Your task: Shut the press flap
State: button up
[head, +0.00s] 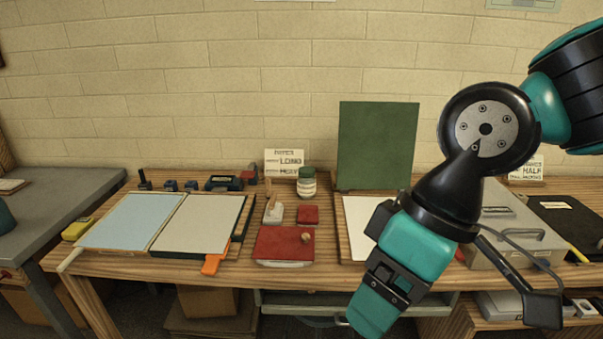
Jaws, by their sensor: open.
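The press flap looks to be the green rectangular panel (377,146). It stands upright, open, at the back of the table. A pale flat bed (362,215) lies in front of its lower edge, partly hidden by my arm. My gripper (372,308) hangs at the lower right of the head view, in front of the table's front edge and nearer the camera than the bed. It is apart from the panel, and I see nothing held in it. Its jaws are open, though the fingertips are hard to make out.
A red block (284,244) and a green-lidded jar (307,183) stand mid-table. A grey lidded box (515,232) is right, partly behind my arm.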

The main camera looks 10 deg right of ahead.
aim_at(377, 139)
jog(key=z, duration=0.5)
jog(key=i, duration=1.2)
jog(key=u, duration=0.5)
